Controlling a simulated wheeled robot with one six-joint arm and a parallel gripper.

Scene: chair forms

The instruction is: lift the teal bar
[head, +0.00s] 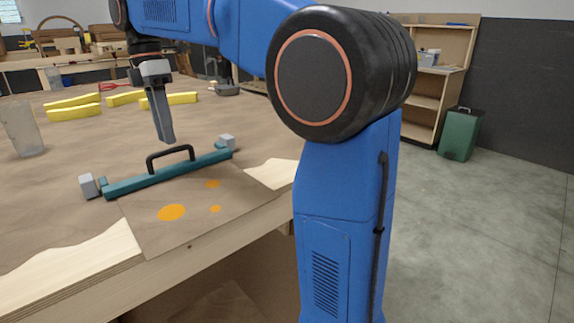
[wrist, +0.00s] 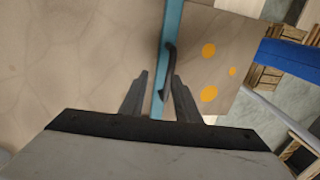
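The teal bar (head: 130,184) lies on the brown-covered table and has a black arched handle (head: 170,150) on top. A small grey block sits at its left end (head: 88,186) and another at its right end (head: 227,142). My gripper (head: 167,138) points down above the bar, close to the handle. In the wrist view my gripper (wrist: 160,77) has its two fingers apart with nothing held. There the teal bar (wrist: 171,30) and the handle (wrist: 171,62) show in and beyond the gap between the fingers. The head view does not show the finger gap.
Several yellow bars (head: 75,112) lie farther back on the table. A clear glass (head: 20,130) stands at the left. A brown sheet with orange spots (head: 171,212) lies in front of the bar at the table edge. A green bin (head: 460,134) stands on the floor.

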